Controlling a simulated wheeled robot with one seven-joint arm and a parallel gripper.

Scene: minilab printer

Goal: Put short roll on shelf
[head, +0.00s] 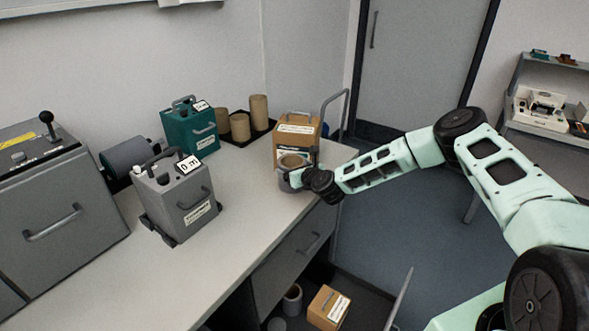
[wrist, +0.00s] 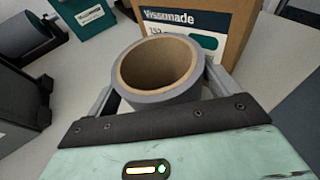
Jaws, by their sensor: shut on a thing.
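A short roll with a grey outside and a tan core (head: 291,161) is at the right end of the bench, in front of a cardboard box. It also shows in the wrist view (wrist: 160,95), upright with its hollow core facing up. My gripper (head: 290,178) is shut on it, one finger on each side; the wrist view shows the gripper (wrist: 160,88) too. Whether the roll touches the bench top is hard to tell. A low shelf (head: 365,305) under the bench holds another grey roll (head: 292,299) and a small box (head: 328,307).
The cardboard box (head: 297,128) stands just behind the roll. Tall tan rolls (head: 259,112) stand on a dark tray; teal (head: 189,128) and grey (head: 182,195) canisters are further left. A shelf unit (head: 545,135) stands far right. The bench's front middle is clear.

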